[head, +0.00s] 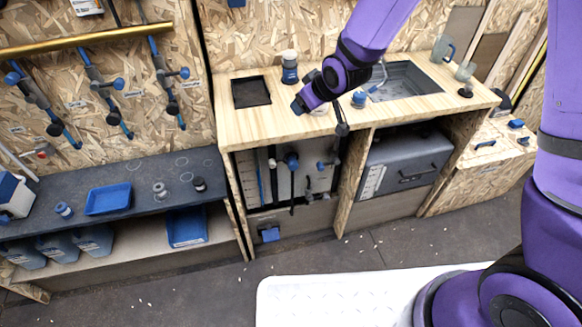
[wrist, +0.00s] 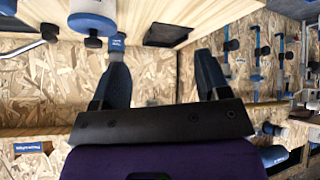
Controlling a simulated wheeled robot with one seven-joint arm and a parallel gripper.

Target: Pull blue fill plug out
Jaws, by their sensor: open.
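In the wrist view, which is upside down, a near fitting has a white base, a blue collar (wrist: 92,24) and a dark knob; it looks like the blue fill plug, though I cannot be sure. In the head view only its pale base (head: 319,109) shows on the wooden counter (head: 240,119), partly hidden by my wrist. My gripper (wrist: 160,70) is open, with nothing between its fingers. The fitting lies beyond the left fingertip in the wrist view, apart from it. In the head view my gripper (head: 300,104) is just above the counter's front part; its fingers are hard to make out.
A black recessed tray (head: 251,91) lies to the left, and a grey sink (head: 408,82) to the right. A small blue fitting (head: 359,99) sits near the sink. The floor (head: 200,295) ahead is mostly clear.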

